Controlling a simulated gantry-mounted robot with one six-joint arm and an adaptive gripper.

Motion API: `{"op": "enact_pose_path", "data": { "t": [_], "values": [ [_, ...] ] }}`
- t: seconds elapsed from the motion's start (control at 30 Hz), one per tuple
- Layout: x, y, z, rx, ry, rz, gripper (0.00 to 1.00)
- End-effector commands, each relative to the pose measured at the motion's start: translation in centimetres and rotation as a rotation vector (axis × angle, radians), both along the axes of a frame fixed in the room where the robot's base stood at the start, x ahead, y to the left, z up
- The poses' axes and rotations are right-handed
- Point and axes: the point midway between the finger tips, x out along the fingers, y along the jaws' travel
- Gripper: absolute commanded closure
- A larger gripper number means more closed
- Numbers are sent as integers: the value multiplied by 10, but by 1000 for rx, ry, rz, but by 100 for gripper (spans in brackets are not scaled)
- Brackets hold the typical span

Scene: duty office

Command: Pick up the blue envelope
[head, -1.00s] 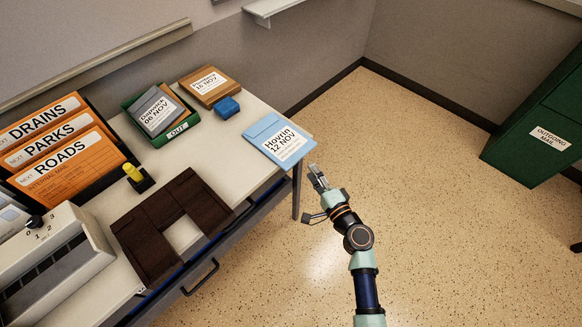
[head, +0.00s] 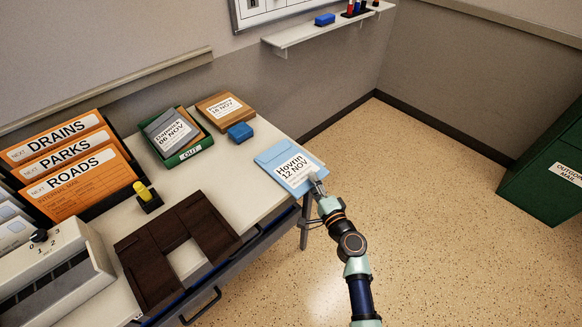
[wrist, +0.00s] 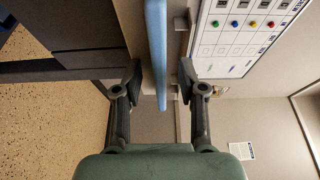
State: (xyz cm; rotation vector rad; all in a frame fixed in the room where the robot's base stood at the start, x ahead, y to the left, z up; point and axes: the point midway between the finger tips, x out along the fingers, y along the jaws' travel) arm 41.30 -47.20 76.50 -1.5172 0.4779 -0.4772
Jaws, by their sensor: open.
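The blue envelope (head: 277,158) lies at the right end of the desk, with a white label reading "Hovrin 12 NOV". Its near right corner is by my gripper (head: 318,186) in the head view. In the wrist view the blue envelope (wrist: 156,50) shows edge-on as a thin blue strip. My gripper (wrist: 160,85) is open there, with one finger on each side of the strip. A gap shows between the strip and each finger.
The desk (head: 240,178) also holds a blue block (head: 240,132), a brown parcel (head: 222,107), a green OUT tray (head: 186,156) and a dark brown organiser (head: 150,262). A green outgoing mail bin (head: 540,190) stands at the right. The floor between is clear.

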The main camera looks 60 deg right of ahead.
Motion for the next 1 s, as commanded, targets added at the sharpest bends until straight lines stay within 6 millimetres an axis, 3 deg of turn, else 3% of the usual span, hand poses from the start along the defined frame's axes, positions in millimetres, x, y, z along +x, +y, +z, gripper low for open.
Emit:
{"op": "enact_pose_path", "data": {
  "t": [0.07,0.3,0.63,0.77,0.87,1.0],
  "values": [
    [0,0,0,0,0,0,61],
    [0,0,0,0,0,1,100],
    [0,0,1,-1,-1,1,100],
    [0,0,10,-1,-2,1,100],
    [0,0,26,-2,-1,1,100],
    [0,0,66,-3,-1,1,100]
  ]
}}
